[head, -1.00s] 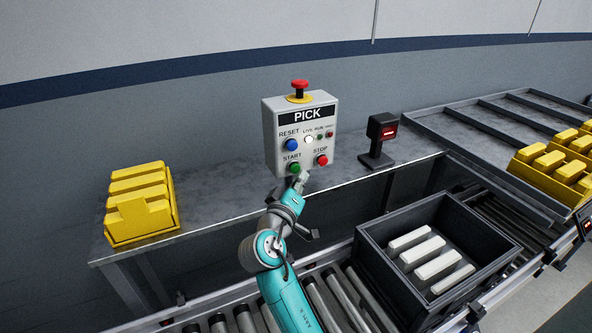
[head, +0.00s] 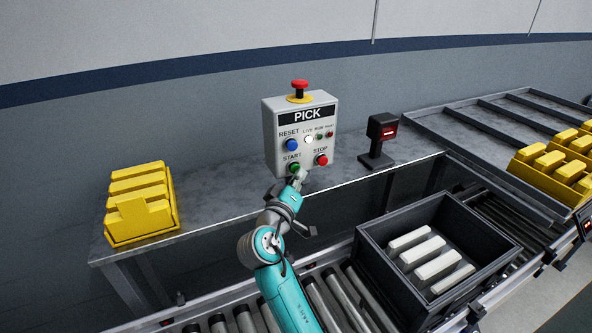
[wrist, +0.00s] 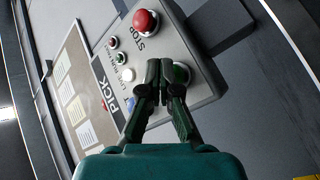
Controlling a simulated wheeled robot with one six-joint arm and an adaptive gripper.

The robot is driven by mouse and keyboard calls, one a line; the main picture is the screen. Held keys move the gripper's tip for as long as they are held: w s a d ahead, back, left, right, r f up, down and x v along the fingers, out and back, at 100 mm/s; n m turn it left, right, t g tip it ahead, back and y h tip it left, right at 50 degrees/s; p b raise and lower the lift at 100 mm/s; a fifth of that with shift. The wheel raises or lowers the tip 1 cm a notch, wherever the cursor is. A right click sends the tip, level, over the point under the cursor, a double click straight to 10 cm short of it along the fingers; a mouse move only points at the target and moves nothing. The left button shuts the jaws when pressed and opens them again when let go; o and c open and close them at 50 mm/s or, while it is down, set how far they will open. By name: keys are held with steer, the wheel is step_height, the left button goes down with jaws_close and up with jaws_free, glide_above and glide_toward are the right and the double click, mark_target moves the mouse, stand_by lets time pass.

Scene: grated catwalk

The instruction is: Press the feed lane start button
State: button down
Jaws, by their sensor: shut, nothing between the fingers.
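The white control box labelled PICK (head: 301,135) stands on the grey bench. Its green START button (head: 294,168) is at the lower left of the face, below the blue RESET button (head: 291,145) and left of the red STOP button (head: 321,160). My gripper (head: 300,175) is right at the lower edge of the face, close by START. In the wrist view, my gripper (wrist: 165,72) is shut and empty, with its tips in front of the green button (wrist: 183,74), partly hiding it. I cannot tell whether they touch.
A red emergency knob (head: 299,86) tops the box. A black device with a red display (head: 380,131) stands to its right. Yellow bins (head: 141,205) sit at the bench's left end. A dark tote (head: 365,262) with white blocks rests on the roller conveyor in front.

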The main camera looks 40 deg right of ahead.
steer(key=shift+w+d, duration=0.2)
steer(key=shift+w, duration=0.55)
stand_by(0.7)
steer(key=shift+s, duration=0.15)
steer(key=shift+s+a, duration=0.15)
steer(key=shift+s, duration=0.4)
steer(key=shift+s+a, duration=0.15)
steer(key=shift+s, duration=0.35)
steer(key=shift+s, duration=0.1)
steer(key=shift+s+a, duration=0.25)
steer(key=shift+s, duration=0.5)
steer(key=shift+s+a, duration=0.2)
steer(key=shift+s, duration=0.6)
steer(key=shift+s+a, duration=0.25)
steer(key=shift+s, duration=0.5)
